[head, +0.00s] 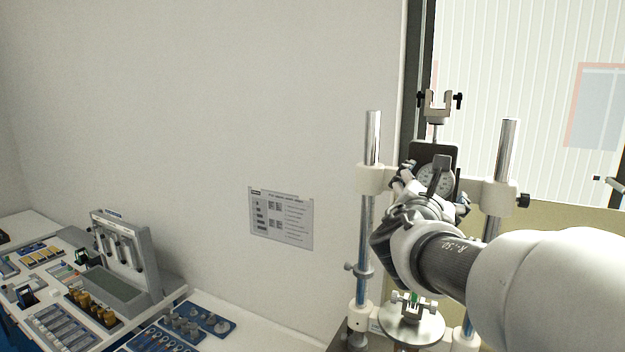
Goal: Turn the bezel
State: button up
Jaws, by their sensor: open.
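The dial gauge (429,180) sits in a black housing between the two metal posts of a hardness tester. Its pale round face shows in the head view, and its bezel is partly covered by a dark finger of my gripper. My gripper (441,183) is in front of the dial at the end of my white arm. It is open, with a finger across the dial face. I cannot tell whether it touches the bezel. The lower left side of the dial is hidden by my wrist.
The tester's posts (507,150) stand close on both sides of the dial. A round metal table (411,326) is below. A white bench with a grey rack (123,254) and blue trays (209,319) is at the left. A printed sheet (281,219) hangs on the wall.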

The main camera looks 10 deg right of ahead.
jog(key=shift+w+d, duration=0.2)
jog(key=shift+w, duration=0.05)
jog(key=shift+c, duration=0.3)
jog(key=c, duration=1)
jog(key=shift+b, duration=1)
jog(key=o, duration=1.1)
jog(key=shift+c, duration=0.2)
